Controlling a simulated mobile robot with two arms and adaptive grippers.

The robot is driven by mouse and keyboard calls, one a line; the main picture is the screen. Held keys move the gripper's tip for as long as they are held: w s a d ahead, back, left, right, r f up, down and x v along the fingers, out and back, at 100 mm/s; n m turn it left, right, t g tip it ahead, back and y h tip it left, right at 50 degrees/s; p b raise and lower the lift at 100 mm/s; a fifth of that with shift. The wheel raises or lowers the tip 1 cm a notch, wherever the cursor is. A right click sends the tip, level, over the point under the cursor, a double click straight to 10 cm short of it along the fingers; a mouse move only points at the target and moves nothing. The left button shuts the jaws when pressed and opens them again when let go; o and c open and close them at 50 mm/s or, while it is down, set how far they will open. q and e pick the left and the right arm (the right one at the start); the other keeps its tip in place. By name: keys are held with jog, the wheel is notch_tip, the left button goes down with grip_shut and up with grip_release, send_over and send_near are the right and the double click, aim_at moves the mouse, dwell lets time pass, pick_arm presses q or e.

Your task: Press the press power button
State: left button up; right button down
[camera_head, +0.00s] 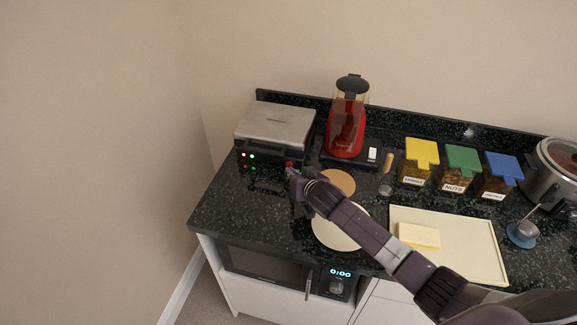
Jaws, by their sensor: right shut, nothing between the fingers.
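The press (276,128) stands at the back left of the black counter, with its grey metal lid down. Its front face shows a small red light and a green light (252,156) at the left. A small red part (290,165) shows at the right end of the front, close to my right gripper. My right gripper (291,174) is shut and empty, at the front right corner of the press. I cannot tell whether its tips touch the press. Which part is the power button is too small to tell. My left gripper is not in view.
A red blender (347,125) stands right of the press. A round board (338,182) and a white plate (333,237) lie under my arm. A tray (478,243) with a butter block (419,236), lidded jars (460,171) and a cooker (553,175) are at the right.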

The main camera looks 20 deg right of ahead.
aim_at(286, 194)
jog(key=shift+w+d, duration=0.15)
jog(key=shift+w, duration=0.15)
dwell(0.4)
jog(key=shift+s+a+p, duration=0.25)
jog(key=shift+s+p, duration=0.1)
jog(key=shift+s, duration=0.1)
jog(key=shift+s, duration=0.1)
jog(key=shift+s+a+p, duration=0.2)
jog(key=shift+a+p, duration=0.05)
jog(key=shift+p, duration=0.05)
jog(key=s+a+p, duration=0.1)
jog(key=s+a, duration=0.1)
jog(key=s, duration=0.1)
jog(key=shift+r+p, duration=0.1)
jog(key=shift+p, duration=0.25)
jog(key=shift+s+a, duration=0.45)
jog(key=shift+s, duration=0.25)
